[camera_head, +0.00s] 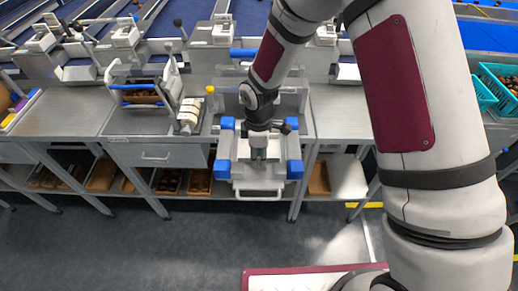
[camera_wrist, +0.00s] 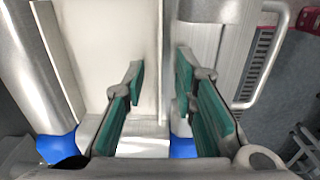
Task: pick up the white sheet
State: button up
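My gripper (camera_wrist: 160,76) is open in the wrist view, its two green-padded fingers apart. A flat white surface (camera_wrist: 108,35) lies beyond and beside the left finger, and its straight right edge runs between the fingers. It may be the white sheet, but I cannot tell it from a machine panel. Nothing is visibly clamped. In the head view, my gripper (camera_head: 259,155) is over the front of a white machine with blue corner blocks (camera_head: 295,169). The sheet cannot be made out there, and my arm covers part of the machine.
A metal bench (camera_head: 345,110) runs on both sides of the machine. A caddy with a blue handle (camera_head: 140,87) stands to the left. Teal crates (camera_head: 484,92) are at the far right. Brown boxes (camera_head: 102,174) sit on the lower shelf. The floor in front is mostly clear.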

grip_shut()
